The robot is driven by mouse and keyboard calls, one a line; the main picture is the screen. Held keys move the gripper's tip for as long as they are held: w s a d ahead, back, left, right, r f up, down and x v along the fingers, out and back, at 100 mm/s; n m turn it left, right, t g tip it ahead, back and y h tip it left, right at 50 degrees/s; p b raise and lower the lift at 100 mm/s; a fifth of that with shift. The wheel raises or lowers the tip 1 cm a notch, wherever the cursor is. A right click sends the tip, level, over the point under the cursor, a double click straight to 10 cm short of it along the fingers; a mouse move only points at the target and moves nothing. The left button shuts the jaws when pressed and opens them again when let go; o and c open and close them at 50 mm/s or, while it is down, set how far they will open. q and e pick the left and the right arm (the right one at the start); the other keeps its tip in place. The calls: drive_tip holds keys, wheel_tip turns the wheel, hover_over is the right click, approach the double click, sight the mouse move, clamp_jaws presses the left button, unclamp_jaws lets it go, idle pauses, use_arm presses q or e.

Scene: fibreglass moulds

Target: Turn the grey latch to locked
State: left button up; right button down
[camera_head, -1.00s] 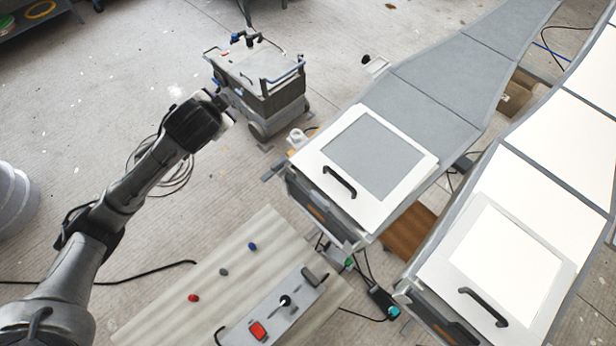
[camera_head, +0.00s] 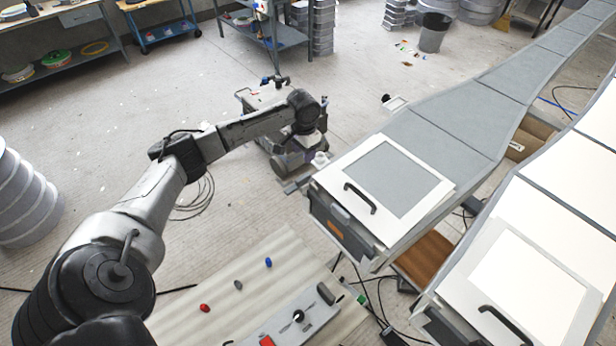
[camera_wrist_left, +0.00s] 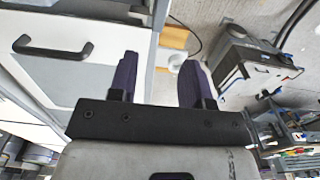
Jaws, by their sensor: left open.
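A grey control panel (camera_head: 303,318) lies on the pale corrugated board at the bottom of the head view, partly cut off by the frame. It carries a dark grey latch-like lever (camera_head: 325,293), a black-and-white dial (camera_head: 298,316) and a red switch (camera_head: 266,341). Which way the lever is set is too small to tell. My left arm reaches over the floor towards the cart, well above and behind the panel. In the left wrist view my left gripper (camera_wrist_left: 159,65) is open, with nothing between its two fingers. The panel is not visible there. My right gripper is not visible.
Red (camera_head: 204,308), grey (camera_head: 238,285) and blue (camera_head: 268,262) knobs sit on the board (camera_head: 190,325). A white-framed hatch with a black handle (camera_head: 360,198) stands right of the arm. A wheeled cart (camera_head: 262,100) is behind my wrist. Cables lie nearby.

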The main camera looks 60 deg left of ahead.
sight(304, 176)
use_arm(q)
wheel_tip(304, 176, down, 12)
drive_tip(key=shift+r, duration=0.15)
idle(0.3)
clamp_jaws()
idle(0.5)
